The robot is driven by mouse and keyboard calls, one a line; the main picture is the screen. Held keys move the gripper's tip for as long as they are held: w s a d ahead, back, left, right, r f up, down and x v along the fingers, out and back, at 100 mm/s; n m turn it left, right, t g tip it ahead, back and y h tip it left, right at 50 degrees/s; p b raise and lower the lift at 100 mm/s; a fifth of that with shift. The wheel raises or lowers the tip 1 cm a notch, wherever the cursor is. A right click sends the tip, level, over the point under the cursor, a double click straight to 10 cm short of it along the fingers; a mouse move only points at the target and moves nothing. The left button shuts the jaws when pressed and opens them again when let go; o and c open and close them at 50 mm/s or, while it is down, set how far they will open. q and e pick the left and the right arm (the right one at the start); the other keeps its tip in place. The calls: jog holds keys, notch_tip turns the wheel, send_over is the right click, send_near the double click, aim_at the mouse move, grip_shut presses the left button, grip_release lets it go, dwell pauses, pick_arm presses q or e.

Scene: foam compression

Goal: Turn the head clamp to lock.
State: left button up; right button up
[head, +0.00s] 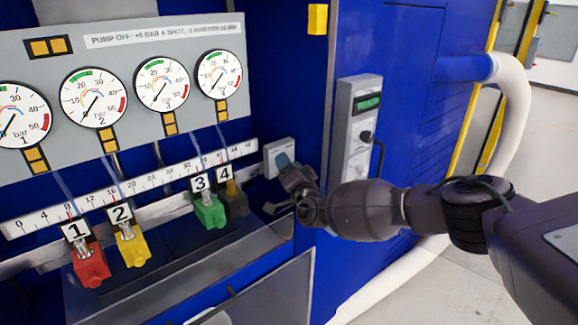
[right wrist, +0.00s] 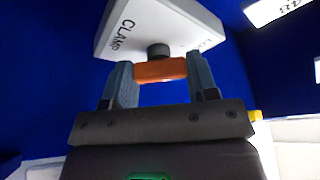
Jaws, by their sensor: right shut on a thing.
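The head clamp is a pale box (head: 277,153) on the blue machine wall, at the right end of the white scale. In the right wrist view the box (right wrist: 190,28) reads "CLAMP" and carries a short dark shaft with an orange handle (right wrist: 160,70). My right gripper (head: 288,165) is at the box in the head view. In the right wrist view its fingers (right wrist: 160,82) are shut on the orange handle, one at each end. In the head view the gripper hides the handle. My left gripper is not in view.
Numbered heads stand along the scale: red (head: 91,266), yellow (head: 133,247), green (head: 210,212) and dark (head: 236,202). Several gauges sit on the grey panel (head: 134,70) above. A control box (head: 357,130) with a green display is right of the clamp. A white hose (head: 515,110) runs at far right.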

jog(key=shift+r, duration=0.1)
jog(key=o, duration=0.9)
jog(key=p+v, duration=0.1)
jog(key=v, duration=0.9)
jog(key=shift+s+d, duration=0.15)
jog(key=shift+s, duration=0.2)
